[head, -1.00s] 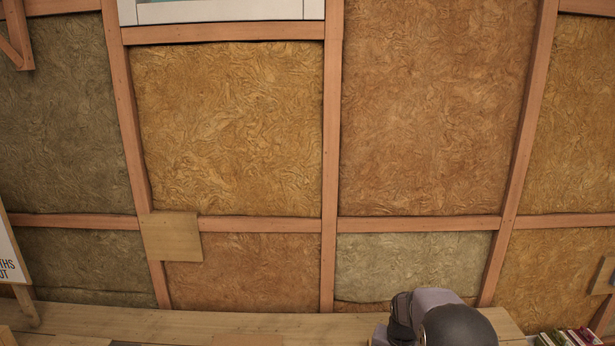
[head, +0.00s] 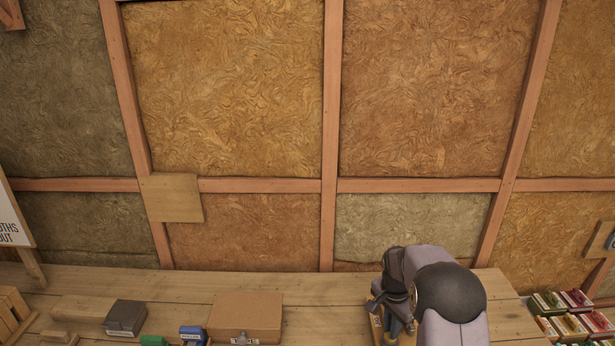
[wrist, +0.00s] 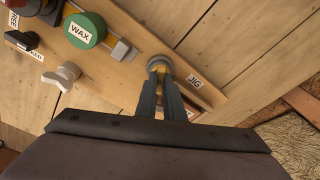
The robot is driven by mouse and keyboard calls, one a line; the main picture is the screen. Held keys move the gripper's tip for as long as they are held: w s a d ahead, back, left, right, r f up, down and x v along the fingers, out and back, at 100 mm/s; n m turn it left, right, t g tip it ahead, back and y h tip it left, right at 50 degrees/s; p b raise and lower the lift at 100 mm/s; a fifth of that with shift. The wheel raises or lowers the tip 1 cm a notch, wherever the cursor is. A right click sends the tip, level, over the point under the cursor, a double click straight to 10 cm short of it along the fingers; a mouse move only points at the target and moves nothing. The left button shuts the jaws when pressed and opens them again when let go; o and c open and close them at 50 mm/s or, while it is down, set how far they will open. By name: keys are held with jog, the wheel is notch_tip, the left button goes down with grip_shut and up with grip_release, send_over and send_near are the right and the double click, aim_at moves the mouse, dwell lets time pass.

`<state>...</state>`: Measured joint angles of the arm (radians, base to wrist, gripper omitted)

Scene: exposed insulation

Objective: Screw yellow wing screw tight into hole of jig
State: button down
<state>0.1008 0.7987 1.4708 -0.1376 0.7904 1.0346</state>
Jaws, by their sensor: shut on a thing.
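In the wrist view, my gripper (wrist: 161,80) reaches to the labelled end of the wooden jig (wrist: 206,92). Its fingers are shut on the yellow wing screw (wrist: 159,68), of which only a little yellow shows between the fingertips. A round grey piece sits just beyond the tips. How deep the screw sits in the hole is hidden. In the head view, my gripper (head: 396,328) points down at the bench's right part, with a bit of the jig (head: 376,322) beside it.
A pale wing-shaped knob (wrist: 62,76), a green WAX disc (wrist: 84,30) and a black labelled piece (wrist: 20,40) lie left of my gripper in the wrist view. A brown box (head: 245,316) and a grey block (head: 125,317) stand on the bench (head: 180,284).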

jog(key=shift+s+a+f, duration=0.15)
jog(key=shift+s+f, duration=0.25)
jog(key=shift+f, duration=0.25)
jog(key=c, duration=1.8)
grip_release()
jog(key=shift+w+f, duration=0.1)
jog(key=shift+w, duration=0.05)
jog(key=shift+w+d+r+p, duration=0.1)
jog(key=shift+d+r+p, duration=0.1)
jog(key=shift+r+p, duration=0.75)
jog(key=shift+a+r+p, duration=0.15)
jog(key=shift+r+p, duration=0.95)
jog(key=shift+r, duration=0.8)
jog(key=shift+a+r+p, duration=0.1)
jog(key=shift+r+p, duration=1)
jog(key=shift+r, duration=0.8)
